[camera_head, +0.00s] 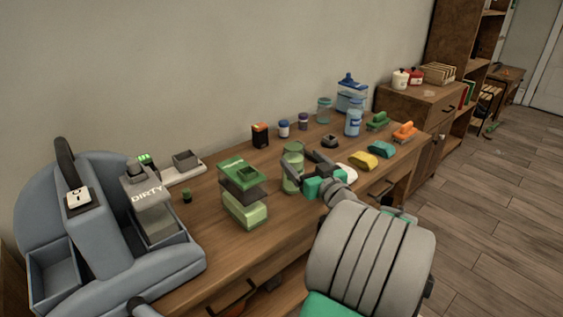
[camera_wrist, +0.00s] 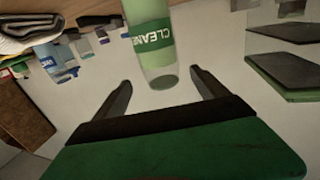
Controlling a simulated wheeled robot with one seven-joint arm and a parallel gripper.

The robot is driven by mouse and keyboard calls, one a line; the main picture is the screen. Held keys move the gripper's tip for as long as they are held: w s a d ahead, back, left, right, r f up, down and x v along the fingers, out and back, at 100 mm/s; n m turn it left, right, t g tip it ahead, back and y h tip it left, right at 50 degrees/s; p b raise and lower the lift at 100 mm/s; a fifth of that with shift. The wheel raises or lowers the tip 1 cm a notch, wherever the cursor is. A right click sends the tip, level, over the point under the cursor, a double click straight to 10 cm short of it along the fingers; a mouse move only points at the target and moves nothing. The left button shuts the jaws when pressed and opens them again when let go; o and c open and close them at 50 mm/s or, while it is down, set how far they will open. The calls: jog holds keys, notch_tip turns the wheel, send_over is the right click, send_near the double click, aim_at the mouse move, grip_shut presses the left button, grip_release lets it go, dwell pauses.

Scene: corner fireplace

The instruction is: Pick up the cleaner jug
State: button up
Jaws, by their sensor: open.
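The cleaner jug (camera_head: 292,160) is a green, upright container on the wooden table. In the wrist view, the jug (camera_wrist: 150,35) is pale green with a dark green band reading "CLEANE", partly cut off by the top edge. My gripper (camera_head: 309,172) is open and just right of the jug, its fingers pointing toward it. In the wrist view, the fingers of my gripper (camera_wrist: 161,78) are spread, with the jug's near end centred at the gap between their tips. Nothing is held. I cannot tell whether a finger touches the jug.
A green box-like stack (camera_head: 243,205) stands close left of the jug. A grey unit with a "DIRTY" tank (camera_head: 148,195) fills the table's left end. Yellow (camera_head: 363,160) and teal (camera_head: 381,149) sponges, brushes and blue bottles (camera_head: 353,118) stand to the right.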

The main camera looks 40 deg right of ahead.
aim_at(289, 149)
jog(key=x, duration=0.8)
jog(key=shift+a+f, duration=0.1)
grip_shut()
dwell(0.6)
